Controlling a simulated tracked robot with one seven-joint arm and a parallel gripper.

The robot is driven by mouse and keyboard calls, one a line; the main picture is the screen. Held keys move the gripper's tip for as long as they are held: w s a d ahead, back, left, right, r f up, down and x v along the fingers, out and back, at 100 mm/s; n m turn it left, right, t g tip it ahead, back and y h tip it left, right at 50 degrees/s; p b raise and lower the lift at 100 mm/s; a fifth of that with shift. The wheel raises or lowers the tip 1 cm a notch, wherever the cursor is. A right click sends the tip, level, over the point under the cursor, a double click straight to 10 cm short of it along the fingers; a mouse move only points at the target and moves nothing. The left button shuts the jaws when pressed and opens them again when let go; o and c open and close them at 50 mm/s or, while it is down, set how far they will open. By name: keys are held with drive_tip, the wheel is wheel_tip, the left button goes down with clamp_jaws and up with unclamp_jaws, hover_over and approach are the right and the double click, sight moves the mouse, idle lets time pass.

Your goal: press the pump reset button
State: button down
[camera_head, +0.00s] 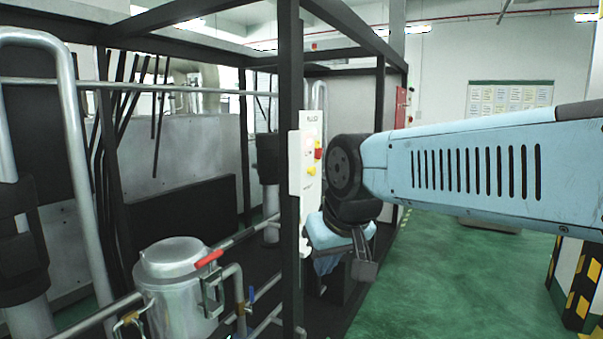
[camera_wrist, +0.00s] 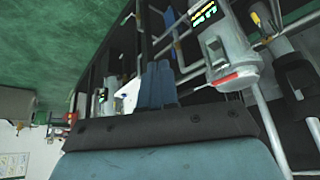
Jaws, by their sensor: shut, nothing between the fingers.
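A white control panel (camera_head: 304,178) is fixed to a dark upright post of the frame in the head view. It carries a red button (camera_head: 318,153) with yellow around it and a yellow button (camera_head: 311,171) lower down. The labels are too small to read, so I cannot tell which is the pump reset. My gripper (camera_wrist: 158,68) is shut and empty in the wrist view, its blue fingers side by side. A white panel-like piece (camera_wrist: 128,95) shows just left of the fingers, partly hidden. In the head view my wrist hangs right of and below the panel, apart from its buttons.
A metal canister (camera_head: 175,285) with a red handle (camera_head: 209,258) and pipes stands inside the dark frame at lower left. The frame's post (camera_head: 290,75) rises beside my arm. Open green floor (camera_head: 450,280) lies to the right, with a striped yellow-black post (camera_head: 580,290) beyond.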

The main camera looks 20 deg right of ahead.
sight(313, 171)
drive_tip(key=w+d+r+m+t+y, duration=0.1)
drive_tip(key=w+d+r+m, duration=0.25)
drive_tip(key=w, duration=0.55)
drive_tip(key=w+d+r+m+t+y, duration=0.2)
drive_tip(key=w+d+m, duration=0.25)
drive_tip(key=w, duration=0.45)
drive_tip(key=w+d+m+t+h, duration=0.1)
drive_tip(key=w+d+m, duration=0.3)
drive_tip(key=d, duration=0.4)
drive_tip(key=w+d+r+m+t+h, duration=0.1)
drive_tip(key=w+d+m+t, duration=0.1)
drive_tip(key=w+d, duration=0.4)
drive_tip(key=shift+w+d+m, duration=0.4)
drive_tip(key=shift+d+m, duration=0.5)
drive_tip(key=shift+d, duration=0.3)
drive_tip(key=w+a, duration=0.5)
drive_tip(key=w, duration=0.2)
drive_tip(key=shift+a, duration=0.25)
drive_tip(key=shift+w+a+r, duration=0.1)
drive_tip(key=shift+w+a, duration=0.1)
drive_tip(key=shift+a, duration=0.05)
